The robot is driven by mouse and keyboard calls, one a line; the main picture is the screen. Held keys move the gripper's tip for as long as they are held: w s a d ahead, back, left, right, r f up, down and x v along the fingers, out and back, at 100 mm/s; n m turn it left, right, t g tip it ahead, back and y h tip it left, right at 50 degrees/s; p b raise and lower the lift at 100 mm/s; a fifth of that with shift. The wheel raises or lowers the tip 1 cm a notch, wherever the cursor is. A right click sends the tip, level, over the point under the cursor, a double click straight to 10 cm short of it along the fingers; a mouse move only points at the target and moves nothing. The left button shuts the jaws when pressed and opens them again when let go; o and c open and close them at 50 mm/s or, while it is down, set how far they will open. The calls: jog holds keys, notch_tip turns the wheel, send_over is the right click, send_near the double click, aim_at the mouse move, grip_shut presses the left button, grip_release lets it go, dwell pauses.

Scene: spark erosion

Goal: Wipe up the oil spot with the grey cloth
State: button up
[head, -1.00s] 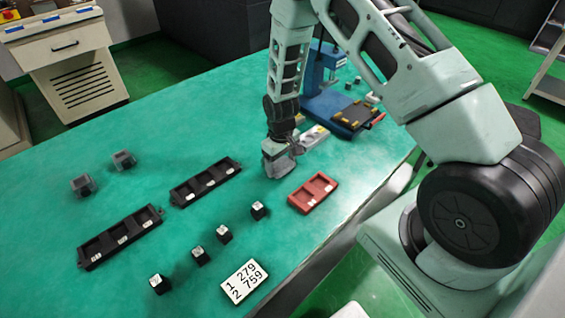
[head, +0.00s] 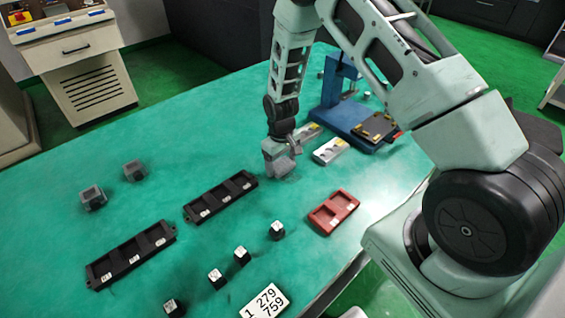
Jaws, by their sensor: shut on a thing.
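My gripper (head: 280,160) points down at the green table top, between the black tray and the blue press. It is shut on a grey cloth (head: 283,168), which is bunched under the fingers and looks to be at or very near the table surface. Whether it touches cannot be told for certain. I cannot make out an oil spot; it may be hidden under the cloth and gripper.
Two black trays (head: 131,256) (head: 220,196) lie left of the gripper, a red tray (head: 333,212) in front right. Several black cubes (head: 242,254) and a number card (head: 265,303) are near the front edge. A blue press (head: 340,112) and metal blocks (head: 331,150) stand right.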

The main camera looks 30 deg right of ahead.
jog(key=shift+w+a+r+p, duration=0.1)
jog(key=shift+w+r+p, duration=0.2)
jog(key=shift+p, duration=0.05)
notch_tip(320, 180, up, 2)
jog(key=shift+r+p, duration=0.1)
jog(key=shift+p, duration=0.2)
jog(key=shift+s+r, duration=0.2)
jog(key=shift+r, duration=0.1)
jog(key=shift+w+r+p, duration=0.1)
jog(key=shift+r+p, duration=0.2)
jog(key=shift+p, duration=0.15)
jog(key=shift+r+p, duration=1.35)
jog(key=shift+r, duration=0.8)
jog(key=shift+f+p, duration=0.1)
jog(key=shift+p, duration=0.35)
